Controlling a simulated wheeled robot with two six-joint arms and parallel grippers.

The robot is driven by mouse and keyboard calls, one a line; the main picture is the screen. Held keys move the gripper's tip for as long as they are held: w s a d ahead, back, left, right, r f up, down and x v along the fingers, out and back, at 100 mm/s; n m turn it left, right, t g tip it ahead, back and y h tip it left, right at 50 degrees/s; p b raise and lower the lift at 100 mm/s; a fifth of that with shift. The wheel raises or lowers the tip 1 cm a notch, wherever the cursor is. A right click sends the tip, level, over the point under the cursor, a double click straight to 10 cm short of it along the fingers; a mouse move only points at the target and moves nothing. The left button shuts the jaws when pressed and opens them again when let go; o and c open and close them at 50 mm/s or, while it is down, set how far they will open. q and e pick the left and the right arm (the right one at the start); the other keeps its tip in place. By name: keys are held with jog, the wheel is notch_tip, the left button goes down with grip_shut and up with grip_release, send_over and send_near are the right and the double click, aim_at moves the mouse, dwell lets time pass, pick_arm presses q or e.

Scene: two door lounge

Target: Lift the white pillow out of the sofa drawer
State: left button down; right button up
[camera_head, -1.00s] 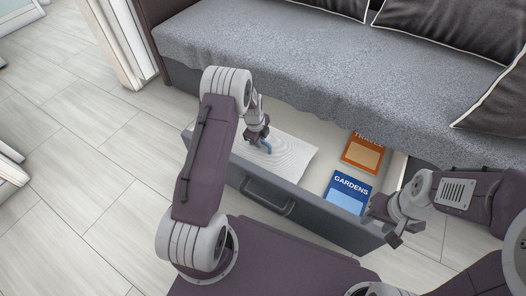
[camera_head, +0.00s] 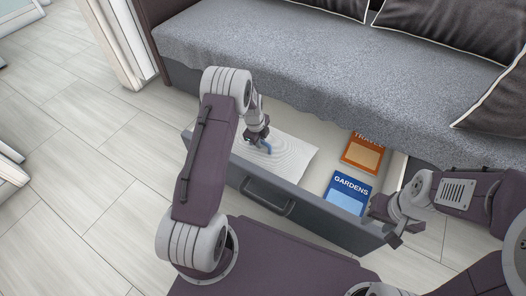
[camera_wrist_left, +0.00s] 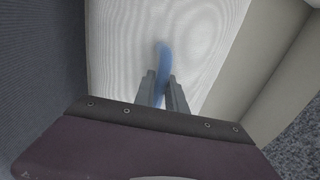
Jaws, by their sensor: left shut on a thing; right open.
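The white pillow (camera_head: 290,156), with fine curved lines on it, lies in the open sofa drawer (camera_head: 318,214), in its left part. It also fills much of the left wrist view (camera_wrist_left: 200,40). My left gripper (camera_head: 266,149) is at the pillow, its fingers pointing down into the drawer. In the left wrist view the left gripper (camera_wrist_left: 162,92) is shut on a blue strip (camera_wrist_left: 163,62) that lies against the pillow. I cannot tell whether the strip is part of the pillow. My right gripper (camera_head: 385,225) is open and empty by the drawer's front right corner.
An orange book (camera_head: 362,155) and a blue book marked GARDENS (camera_head: 348,194) lie in the drawer's right part. The drawer handle (camera_head: 268,196) is on the front. The grey sofa seat (camera_head: 330,80) overhangs the drawer's back. Clear floor (camera_head: 90,170) lies to the left.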

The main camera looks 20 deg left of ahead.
dwell(0.4)
pick_arm(q)
notch_tip(320, 180, up, 10)
jog(key=p, duration=0.7)
jog(key=shift+r, duration=0.2)
jog(key=shift+s+a+r+p, duration=0.1)
jog(key=shift+s+r+p, duration=0.15)
jog(key=shift+r+p, duration=0.5)
jog(key=shift+s+d+r+p, duration=0.1)
jog(key=shift+s+r+p, duration=0.1)
jog(key=shift+r+p, duration=0.55)
jog(key=shift+s+a+r+p, duration=0.1)
jog(key=shift+s+r+p, duration=0.15)
jog(key=shift+r+p, duration=0.5)
jog(key=shift+r, duration=0.2)
notch_tip(320, 180, up, 22)
jog(key=p, duration=1.8)
jog(key=s+a+r+p, duration=0.1)
jog(key=s+r+p, duration=0.7)
jog(key=r, duration=0.5)
jog(key=shift+s+a+r, duration=0.2)
jog(key=shift+s+r, duration=0.2)
jog(key=shift+s, duration=0.55)
jog(key=shift+d, duration=0.1)
